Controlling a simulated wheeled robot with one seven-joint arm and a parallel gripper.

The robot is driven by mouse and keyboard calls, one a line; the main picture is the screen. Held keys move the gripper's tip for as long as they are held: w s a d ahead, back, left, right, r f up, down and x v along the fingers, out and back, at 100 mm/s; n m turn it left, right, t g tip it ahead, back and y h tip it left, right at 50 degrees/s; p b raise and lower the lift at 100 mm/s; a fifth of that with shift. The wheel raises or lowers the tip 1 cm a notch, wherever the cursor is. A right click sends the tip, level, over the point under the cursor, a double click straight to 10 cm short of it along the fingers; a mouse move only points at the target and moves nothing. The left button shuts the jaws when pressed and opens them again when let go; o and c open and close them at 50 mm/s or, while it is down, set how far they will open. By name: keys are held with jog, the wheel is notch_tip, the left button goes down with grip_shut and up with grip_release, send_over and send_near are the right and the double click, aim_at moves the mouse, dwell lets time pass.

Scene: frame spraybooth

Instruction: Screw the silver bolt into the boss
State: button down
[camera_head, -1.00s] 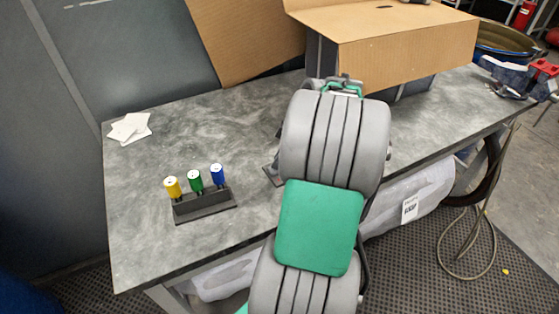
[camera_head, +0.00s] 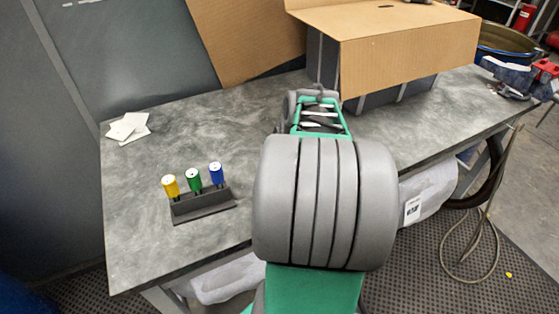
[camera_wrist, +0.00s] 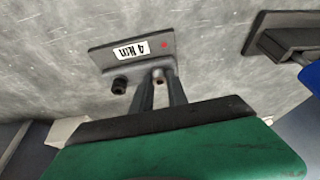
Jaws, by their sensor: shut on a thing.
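A dark plate (camera_wrist: 108,59) with a white label, upside down in the picture, and a red dot lies on the bench in the wrist view. A black bolt head or post (camera_wrist: 119,85) stands at its near left edge. My gripper (camera_wrist: 158,84) is shut on the silver bolt (camera_wrist: 158,76), a small pale end showing between the two dark fingertips at the plate's near edge. The boss under it is hidden, so I cannot tell how deep the bolt sits. In the head view my arm hides the plate, the bolt and the fingertips.
A dark rack (camera_head: 205,204) holds yellow (camera_head: 170,186), green (camera_head: 193,179) and blue (camera_head: 216,173) handles left of my arm. White cards (camera_head: 126,128) lie at the back left. The bench's left middle is clear.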

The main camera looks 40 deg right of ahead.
jog(key=m, duration=0.1)
jog(key=m+h, duration=0.1)
jog(key=shift+a+f+m, duration=0.1)
jog(key=shift+a+m, duration=0.1)
jog(key=shift+m, duration=0.1)
jog(key=shift+d+m+g+h, duration=0.1)
jog(key=shift+m+g+h, duration=0.25)
jog(key=shift+m, duration=0.75)
jog(key=shift+b, duration=0.3)
jog(key=c, duration=1.3)
grip_release()
jog(key=shift+c, duration=0.2)
jog(key=shift+o, duration=0.7)
